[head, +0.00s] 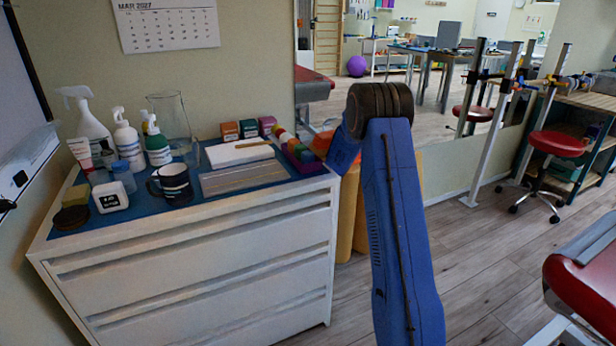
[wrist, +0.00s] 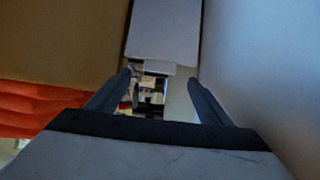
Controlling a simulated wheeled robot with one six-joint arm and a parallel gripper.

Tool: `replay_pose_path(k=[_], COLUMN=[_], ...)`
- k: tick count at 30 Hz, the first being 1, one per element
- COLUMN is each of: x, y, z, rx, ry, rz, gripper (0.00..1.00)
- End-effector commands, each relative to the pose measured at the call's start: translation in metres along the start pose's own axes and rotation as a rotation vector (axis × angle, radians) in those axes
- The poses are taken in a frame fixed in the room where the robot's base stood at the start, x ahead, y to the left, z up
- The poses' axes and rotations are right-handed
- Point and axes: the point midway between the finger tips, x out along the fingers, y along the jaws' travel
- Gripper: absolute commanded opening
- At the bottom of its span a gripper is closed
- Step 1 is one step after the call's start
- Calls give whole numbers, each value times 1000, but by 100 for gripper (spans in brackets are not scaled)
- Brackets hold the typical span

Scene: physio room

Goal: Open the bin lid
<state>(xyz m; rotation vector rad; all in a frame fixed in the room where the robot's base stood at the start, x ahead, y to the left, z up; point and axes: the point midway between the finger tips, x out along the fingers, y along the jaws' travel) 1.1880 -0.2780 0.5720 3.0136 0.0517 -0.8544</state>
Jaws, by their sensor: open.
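No bin lid can be made out for certain in either view. In the head view a yellow upright body (head: 347,215) stands on the floor beside the white drawer cabinet, partly hidden behind my blue arm; I cannot tell whether it is the bin. My gripper (wrist: 158,92) shows in the wrist view with its two dark fingers apart and nothing between them. A pale panel (wrist: 164,32) lies beyond the fingertips. In the head view my gripper is hidden behind the arm and the cabinet.
The white drawer cabinet (head: 200,270) holds bottles, a mug (head: 173,184) and small boxes. In the wrist view a pale surface (wrist: 265,75) is close on the right and a red-orange ribbed thing (wrist: 35,108) is at left. A red stool (head: 556,144) stands at right; the floor between is clear.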

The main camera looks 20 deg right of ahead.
Motion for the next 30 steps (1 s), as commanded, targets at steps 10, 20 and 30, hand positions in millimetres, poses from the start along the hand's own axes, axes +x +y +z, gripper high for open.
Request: replay_pose_path(k=[10, 20, 30], x=[-65, -116, -133], y=[1, 1, 0], z=[0, -1, 0], rx=[-1, 0, -1], ry=[1, 2, 1], rz=[2, 1, 0], gripper=[73, 73, 73])
